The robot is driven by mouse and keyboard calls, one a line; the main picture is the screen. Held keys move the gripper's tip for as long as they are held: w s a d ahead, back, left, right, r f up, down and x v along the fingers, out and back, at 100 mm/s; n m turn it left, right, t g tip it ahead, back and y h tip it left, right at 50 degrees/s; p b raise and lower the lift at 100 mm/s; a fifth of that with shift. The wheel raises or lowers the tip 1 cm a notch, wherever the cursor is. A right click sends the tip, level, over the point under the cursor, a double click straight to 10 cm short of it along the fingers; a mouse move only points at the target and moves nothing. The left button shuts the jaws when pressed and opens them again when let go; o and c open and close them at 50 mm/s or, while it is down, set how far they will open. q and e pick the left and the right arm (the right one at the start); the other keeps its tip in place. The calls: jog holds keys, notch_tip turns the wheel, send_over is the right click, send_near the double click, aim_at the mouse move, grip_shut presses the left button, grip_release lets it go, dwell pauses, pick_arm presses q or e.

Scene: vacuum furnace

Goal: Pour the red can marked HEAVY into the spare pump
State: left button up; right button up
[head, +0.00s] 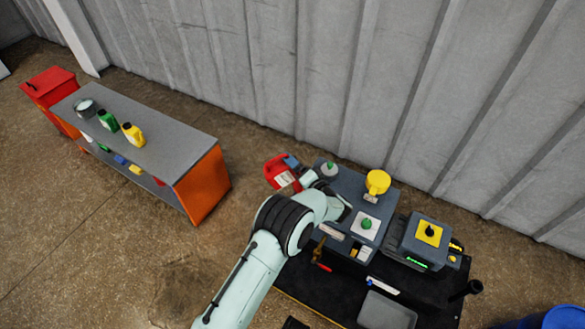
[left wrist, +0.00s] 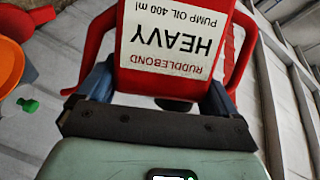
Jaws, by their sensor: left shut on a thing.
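The red can (head: 274,168) has a white label and hangs in the air at the left end of the grey pump equipment. In the left wrist view the can (left wrist: 190,84) fills the top middle, its label reading RUDDLEBOND PUMP OIL 400 ml HEAVY upside down. My left gripper (head: 297,169) is shut on the can, with a finger on each side of it in the wrist view (left wrist: 163,88). The can's mouth is not clear. A grey machine (head: 345,190) with a yellow cap (head: 377,181) and a grey unit (head: 424,243) with a yellow plate stand to the right; I cannot tell which is the spare pump. My right gripper is out of view.
A grey-topped bench (head: 180,150) at left holds a green bottle (head: 107,120), a yellow jug (head: 133,134) and a round tin (head: 85,107). A grey tray (head: 387,312) lies on the black base. A corrugated wall runs behind.

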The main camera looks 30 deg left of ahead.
pick_arm(q)
jog(key=shift+w+d+r+m+y, duration=0.25)
jog(key=shift+w+r+m+y, duration=0.05)
jog(key=shift+w+m, duration=0.1)
dwell(0.3)
dwell(0.8)
